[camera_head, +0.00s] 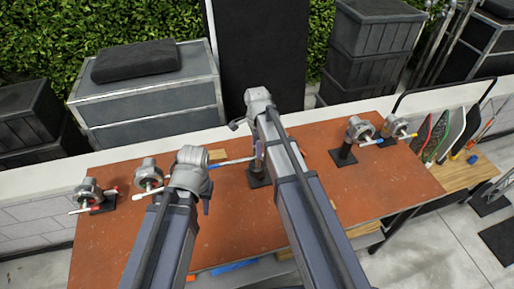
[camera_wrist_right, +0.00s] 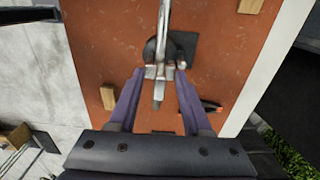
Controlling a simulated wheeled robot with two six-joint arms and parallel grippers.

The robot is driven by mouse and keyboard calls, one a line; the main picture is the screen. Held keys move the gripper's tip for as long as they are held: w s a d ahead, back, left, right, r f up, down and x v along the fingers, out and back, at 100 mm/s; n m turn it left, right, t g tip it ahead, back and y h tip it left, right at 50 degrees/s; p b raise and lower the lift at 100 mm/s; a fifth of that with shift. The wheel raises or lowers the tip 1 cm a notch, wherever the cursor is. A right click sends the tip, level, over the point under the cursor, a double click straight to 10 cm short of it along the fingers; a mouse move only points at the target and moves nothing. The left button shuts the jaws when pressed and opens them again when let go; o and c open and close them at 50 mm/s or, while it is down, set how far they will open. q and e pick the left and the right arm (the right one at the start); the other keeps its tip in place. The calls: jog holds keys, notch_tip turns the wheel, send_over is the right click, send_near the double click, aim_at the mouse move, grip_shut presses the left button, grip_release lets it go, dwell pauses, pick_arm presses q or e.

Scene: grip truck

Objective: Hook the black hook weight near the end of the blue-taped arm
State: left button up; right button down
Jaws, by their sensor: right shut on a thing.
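My right gripper (camera_wrist_right: 160,76) is at the middle stand, its purple fingers on either side of a grey metal piece (camera_wrist_right: 159,90). I cannot tell whether this piece is part of the stand or the weight. The stand's black base (camera_wrist_right: 187,46) is just beyond the fingertips; it also shows in the head view (camera_head: 259,179). I cannot make out the black hook weight clearly.
The orange-brown table (camera_head: 115,245) carries several stands with grey metal heads, including a left one (camera_head: 88,189) and a right one (camera_head: 358,128). Wooden blocks (camera_wrist_right: 108,98) lie on the top. Dark cases (camera_head: 375,50) stand behind. The table's left front is clear.

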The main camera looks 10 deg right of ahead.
jog(key=shift+c, duration=1.3)
grip_release()
notch_tip(320, 180, up, 8)
jog(key=p, duration=0.8)
jog(key=shift+f, duration=0.1)
